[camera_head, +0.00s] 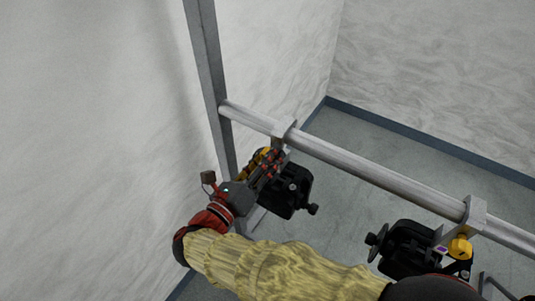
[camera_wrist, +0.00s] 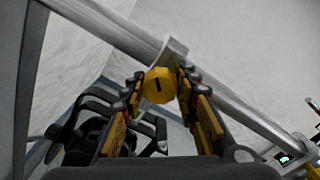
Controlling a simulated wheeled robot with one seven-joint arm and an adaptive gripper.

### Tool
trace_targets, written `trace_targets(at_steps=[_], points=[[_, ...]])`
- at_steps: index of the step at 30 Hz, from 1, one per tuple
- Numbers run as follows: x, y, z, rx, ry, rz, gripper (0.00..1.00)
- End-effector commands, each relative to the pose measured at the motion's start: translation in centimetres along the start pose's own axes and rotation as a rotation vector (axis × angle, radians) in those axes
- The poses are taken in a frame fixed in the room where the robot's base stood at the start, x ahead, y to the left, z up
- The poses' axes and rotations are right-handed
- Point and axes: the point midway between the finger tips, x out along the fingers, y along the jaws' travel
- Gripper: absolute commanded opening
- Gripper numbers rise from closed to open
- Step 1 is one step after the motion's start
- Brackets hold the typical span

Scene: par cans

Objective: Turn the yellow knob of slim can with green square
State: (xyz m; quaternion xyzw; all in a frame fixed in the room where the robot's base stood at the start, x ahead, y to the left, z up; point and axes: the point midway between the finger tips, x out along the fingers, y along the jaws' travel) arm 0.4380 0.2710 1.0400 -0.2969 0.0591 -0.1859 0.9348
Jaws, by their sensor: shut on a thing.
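My gripper (camera_head: 272,160) reaches a black can (camera_head: 290,190) that hangs under the left part of a grey rail. The gripper is shut on this knob. The knob sits just below the rail clamp (camera_wrist: 174,50). In the head view my fingers largely cover the knob. The black can also shows at the lower left of the wrist view (camera_wrist: 82,128). I cannot make out a green square on it.
A second black can (camera_head: 405,250) hangs farther right on the rail (camera_head: 370,172), with its own yellow knob (camera_head: 459,248) and a small purple mark (camera_head: 441,249). A grey upright post (camera_head: 207,70) and a pale wall (camera_head: 90,130) stand close on the left. Grey floor lies below.

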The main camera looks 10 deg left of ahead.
Motion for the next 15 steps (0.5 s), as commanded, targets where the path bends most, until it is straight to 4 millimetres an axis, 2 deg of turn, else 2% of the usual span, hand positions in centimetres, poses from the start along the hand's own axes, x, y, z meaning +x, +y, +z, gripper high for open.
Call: trace_targets(at_steps=[15], points=[[-0.01, 0.01, 0.23, -0.492, -0.001, 0.001, 0.05]])
